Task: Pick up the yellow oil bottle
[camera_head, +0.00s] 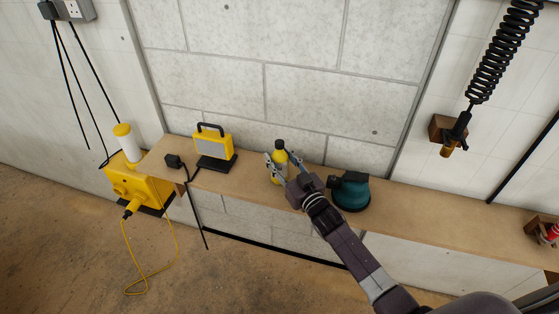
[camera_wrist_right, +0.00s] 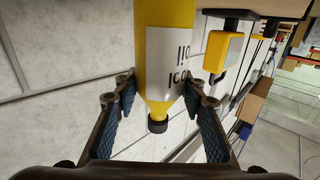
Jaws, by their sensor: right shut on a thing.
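The yellow oil bottle (camera_head: 280,148) has a black cap and stands upright at the wooden shelf (camera_head: 440,215). It also shows in the right wrist view (camera_wrist_right: 165,30), cap toward the bottom of the picture, with a white label. My right gripper (camera_head: 282,165) reaches it from the front right, one finger on each side. In the right wrist view the gripper (camera_wrist_right: 160,88) is closed on the bottle. I cannot tell whether the bottle's base touches the shelf. My left gripper is not in view.
A teal and black tool (camera_head: 350,190) sits on the shelf just right of my gripper. A yellow work lamp (camera_head: 213,145) stands to the left, with a yellow box (camera_head: 140,185) beyond it. A coiled black hose (camera_head: 500,50) hangs at the right. The wall is close behind.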

